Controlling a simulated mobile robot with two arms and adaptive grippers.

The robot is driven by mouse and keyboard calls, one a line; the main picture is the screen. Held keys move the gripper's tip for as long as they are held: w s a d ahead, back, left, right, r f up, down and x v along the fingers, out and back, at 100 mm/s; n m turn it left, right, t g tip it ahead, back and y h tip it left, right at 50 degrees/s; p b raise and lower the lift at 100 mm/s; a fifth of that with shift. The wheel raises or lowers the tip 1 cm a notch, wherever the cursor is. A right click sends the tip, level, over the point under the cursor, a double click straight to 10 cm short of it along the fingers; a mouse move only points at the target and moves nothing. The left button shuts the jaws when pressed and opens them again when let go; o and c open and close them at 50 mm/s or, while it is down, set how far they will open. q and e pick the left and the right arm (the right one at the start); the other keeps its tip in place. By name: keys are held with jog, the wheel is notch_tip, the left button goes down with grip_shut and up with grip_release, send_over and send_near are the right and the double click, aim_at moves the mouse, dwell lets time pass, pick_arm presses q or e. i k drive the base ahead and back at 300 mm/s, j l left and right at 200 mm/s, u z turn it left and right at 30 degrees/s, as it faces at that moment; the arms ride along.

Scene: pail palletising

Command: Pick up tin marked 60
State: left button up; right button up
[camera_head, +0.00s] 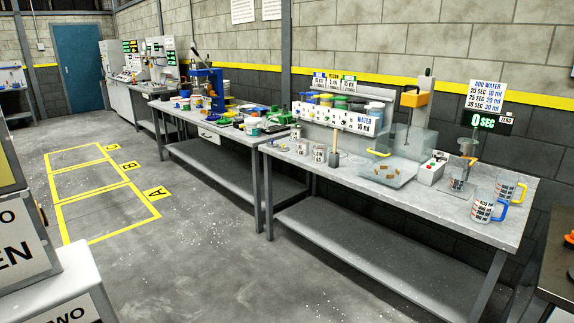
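Several small pale tins stand close together on the grey workbench (470,222), near its left end. One tin (319,154) stands nearest the bench's front edge, with dark lettering on its side. Another tin (302,147) stands just left of it. The marks are too small to read with certainty, so I cannot tell which tin is marked 60. Neither of my grippers is in view.
A clear tank (388,168) stands mid-bench, right of a small spatula-like tool (335,159). Two measuring jugs (484,206) (507,187) stand at the right. A second bench (215,135) adjoins on the left. The floor before the benches (205,240) is clear.

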aim_at(303, 145)
jog(key=i+l+z, duration=0.35)
jog(key=i, duration=0.45)
jog(key=i+j+z, duration=0.1)
jog(key=i+z, duration=0.2)
jog(key=i, duration=0.45)
jog(key=i+j+z, duration=0.1)
jog(key=j, duration=0.3)
jog(key=i+j+z, duration=0.15)
jog(key=j, duration=0.25)
jog(key=i+j+z, duration=0.1)
jog(key=j, duration=0.35)
jog(key=i+j+z, duration=0.1)
jog(key=j, duration=0.35)
jog(key=i+j+z, duration=0.15)
jog(key=j, duration=0.3)
jog(key=i+j+z, duration=0.1)
jog(key=j, duration=0.35)
jog(key=k+j, duration=0.1)
jog(key=j, duration=0.3)
jog(key=k+j+z, duration=0.1)
jog(key=j, duration=0.25)
jog(key=k+j+z, duration=0.1)
jog(key=j, duration=0.3)
jog(key=k+j, duration=0.1)
jog(key=j, duration=0.25)
jog(key=k+j+z, duration=0.1)
jog(key=j, duration=0.25)
